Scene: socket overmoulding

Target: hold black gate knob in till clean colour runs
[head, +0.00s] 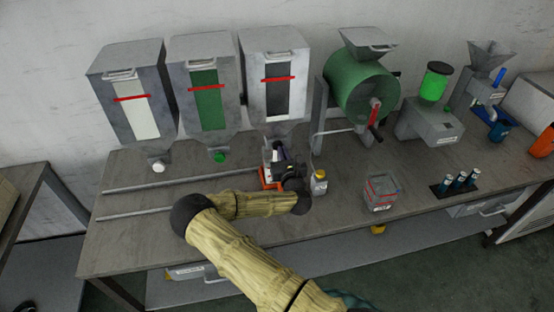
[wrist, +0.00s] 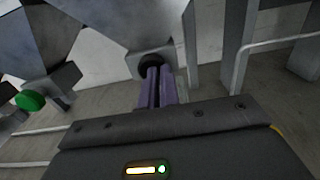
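The black gate knob (wrist: 151,63) shows in the wrist view just beyond the fingertips, under a grey hopper outlet. My gripper (wrist: 154,72) has its two purple fingers side by side, shut with nothing between them. The tips overlap the knob's lower edge; I cannot tell whether they press it. In the head view my gripper (head: 279,150) is below the black-window hopper (head: 279,92), and the knob cannot be made out there. A clear box with red bands (head: 381,191) stands on the bench to the right. No running material shows.
The white knob (head: 158,167) and green knob (head: 220,157) are to the left, under their hoppers. A small bottle (head: 319,183) stands close right of my gripper. A green drum machine (head: 361,86) is farther right. Two rails (head: 150,186) lie on the bench's left.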

